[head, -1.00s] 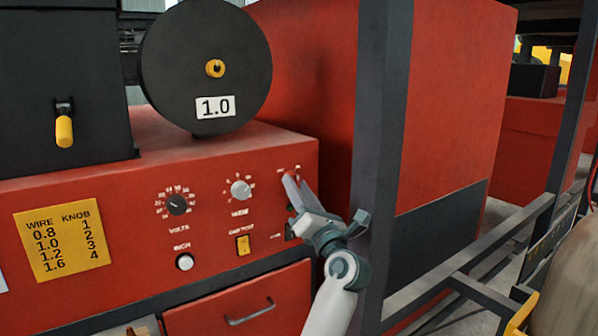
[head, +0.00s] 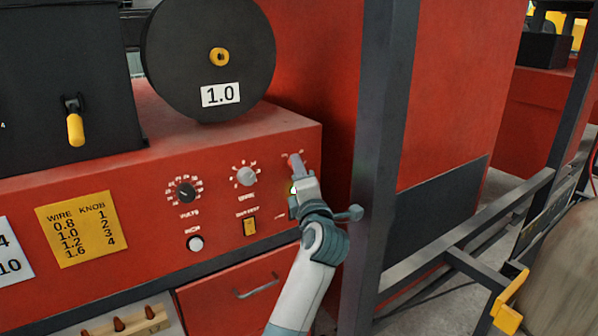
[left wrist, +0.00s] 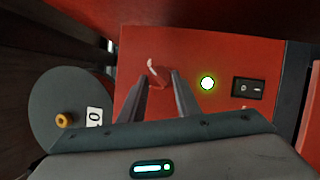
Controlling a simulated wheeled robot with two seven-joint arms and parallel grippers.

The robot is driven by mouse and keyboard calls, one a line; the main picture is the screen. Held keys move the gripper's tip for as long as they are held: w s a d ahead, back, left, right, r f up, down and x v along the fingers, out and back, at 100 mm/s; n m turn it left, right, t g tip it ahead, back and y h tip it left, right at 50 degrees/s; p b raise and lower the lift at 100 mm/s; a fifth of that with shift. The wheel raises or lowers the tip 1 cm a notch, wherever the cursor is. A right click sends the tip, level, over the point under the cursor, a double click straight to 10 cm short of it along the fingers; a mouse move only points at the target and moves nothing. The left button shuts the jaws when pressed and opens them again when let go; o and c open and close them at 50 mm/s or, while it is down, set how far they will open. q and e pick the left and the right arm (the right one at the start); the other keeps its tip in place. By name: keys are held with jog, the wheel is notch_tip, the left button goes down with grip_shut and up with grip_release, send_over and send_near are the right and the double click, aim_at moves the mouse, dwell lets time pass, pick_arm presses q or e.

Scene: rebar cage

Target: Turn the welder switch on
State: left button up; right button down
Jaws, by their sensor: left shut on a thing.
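The red welder (head: 130,215) has a control panel facing me. At the panel's upper right is a red rotary switch (head: 295,161), which also shows in the left wrist view (left wrist: 159,76) with a pale mark on it. My left gripper (head: 299,170) is at this switch, shut on it, with one finger on each side in the left wrist view. Its fingers partly cover the switch in the head view. A round lamp (left wrist: 207,83) beside the switch glows bright green, and a black rocker (left wrist: 248,88) sits beyond it. My right gripper is out of view.
A grey upright post (head: 378,150) stands close to the right of my left gripper. A black wire spool (head: 207,60) sits on top of the welder.

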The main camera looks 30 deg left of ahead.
pick_arm(q)
jog(key=shift+r+m, duration=0.1)
jog(key=shift+m, duration=0.4)
jog(key=o, duration=1)
jog(key=shift+o, duration=0.2)
jog(key=b+v, duration=0.6)
jog(key=v, duration=1.1)
jog(key=shift+s+r+b, duration=0.2)
jog(key=shift+b, duration=0.2)
jog(key=shift+d, duration=0.1)
